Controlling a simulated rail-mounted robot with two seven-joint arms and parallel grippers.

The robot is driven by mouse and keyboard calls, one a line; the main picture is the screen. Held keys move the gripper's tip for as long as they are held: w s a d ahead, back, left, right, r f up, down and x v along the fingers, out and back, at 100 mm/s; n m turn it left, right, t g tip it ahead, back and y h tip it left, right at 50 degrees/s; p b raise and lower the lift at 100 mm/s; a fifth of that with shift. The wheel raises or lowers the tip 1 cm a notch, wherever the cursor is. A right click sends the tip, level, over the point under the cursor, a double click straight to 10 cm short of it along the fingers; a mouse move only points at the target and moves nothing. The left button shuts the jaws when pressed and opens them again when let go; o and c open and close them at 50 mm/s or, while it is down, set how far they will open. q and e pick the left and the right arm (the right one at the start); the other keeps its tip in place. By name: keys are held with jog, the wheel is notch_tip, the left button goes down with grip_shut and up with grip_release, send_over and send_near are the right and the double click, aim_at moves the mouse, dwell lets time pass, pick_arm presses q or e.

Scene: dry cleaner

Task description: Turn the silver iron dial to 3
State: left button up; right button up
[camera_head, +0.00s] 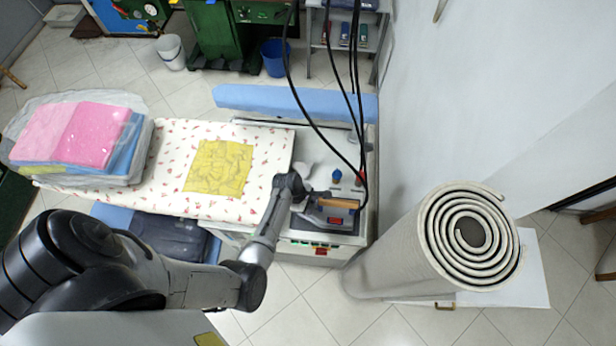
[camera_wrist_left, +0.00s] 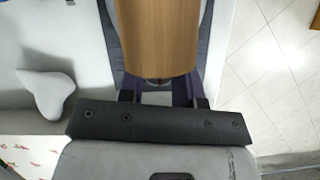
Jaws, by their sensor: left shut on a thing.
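The silver iron (camera_head: 329,216), with a wooden handle (camera_head: 337,203), rests on the right end of the ironing station. My left gripper (camera_head: 308,198) reaches in from the left and meets the iron at the handle's left end. In the left wrist view, the wooden handle (camera_wrist_left: 158,38) fills the top middle, and the two fingers of my left gripper (camera_wrist_left: 160,98) are close under its near end. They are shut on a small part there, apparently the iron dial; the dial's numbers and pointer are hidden. My right gripper is not in view.
A yellow cloth (camera_head: 219,167) lies on the flowered ironing cover (camera_head: 170,150). Bagged folded laundry (camera_head: 75,135) is at the left. Black cables hang over the station near the iron. A large rolled carpet (camera_head: 430,245) stands to the right.

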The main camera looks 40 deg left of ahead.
pick_arm(q)
jog(key=c, duration=0.3)
jog(key=shift+a+r+m+g+p, duration=0.1)
jog(key=shift+r+m+g+p, duration=0.15)
jog(key=shift+m+p, duration=0.55)
jog(key=shift+w+f+m+g+p, duration=0.1)
jog(key=shift+f+m+g+p, duration=0.2)
jog(key=shift+m, duration=0.5)
jog(key=o, duration=0.9)
